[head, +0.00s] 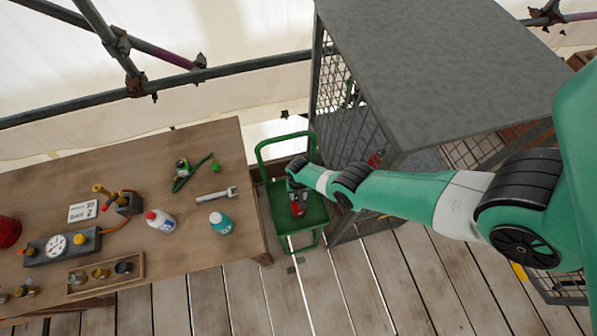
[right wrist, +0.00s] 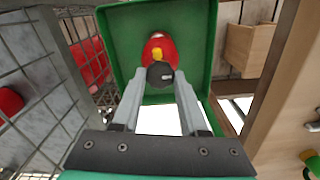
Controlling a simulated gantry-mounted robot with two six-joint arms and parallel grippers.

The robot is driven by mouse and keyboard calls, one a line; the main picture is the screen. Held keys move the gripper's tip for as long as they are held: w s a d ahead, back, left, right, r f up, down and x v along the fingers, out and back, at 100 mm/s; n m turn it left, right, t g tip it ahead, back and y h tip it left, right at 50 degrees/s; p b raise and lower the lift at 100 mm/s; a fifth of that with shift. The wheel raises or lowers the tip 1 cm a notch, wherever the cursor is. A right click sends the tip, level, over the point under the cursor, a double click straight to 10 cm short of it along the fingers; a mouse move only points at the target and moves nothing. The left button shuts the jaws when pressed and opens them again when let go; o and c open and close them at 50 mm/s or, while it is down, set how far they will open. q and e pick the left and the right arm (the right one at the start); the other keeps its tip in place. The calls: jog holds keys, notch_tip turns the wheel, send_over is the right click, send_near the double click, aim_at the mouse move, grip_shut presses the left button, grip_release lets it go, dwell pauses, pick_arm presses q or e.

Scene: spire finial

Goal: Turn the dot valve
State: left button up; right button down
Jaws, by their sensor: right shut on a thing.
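My right gripper (head: 297,190) reaches over the green trolley (head: 281,217) beside the table. In the right wrist view its fingers (right wrist: 160,80) are closed on a dark round knob (right wrist: 154,76) with a small light mark on its face. Behind the knob is a yellow piece (right wrist: 157,55) and a red rounded body (right wrist: 168,46) inside the green trolley tray (right wrist: 119,36). The red body also shows below the gripper in the head view (head: 297,209). I cannot tell how far the knob is turned. My left gripper is not in view.
A wire-mesh cage (head: 345,115) stands close right of the trolley. The wooden table (head: 150,165) on the left holds a gauge box (head: 61,245), a brass fitting with orange hose (head: 106,192), a card (head: 82,211), two bottles, a wrench (head: 216,194) and a wooden tray (head: 133,259).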

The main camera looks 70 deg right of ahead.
dwell(0.5)
jog(key=shift+c, duration=2.2)
grip_release()
notch_tip(320, 180, up, 12)
jog(key=p, duration=1.1)
jog(key=shift+f+p, duration=0.2)
jog(key=shift+p, duration=0.15)
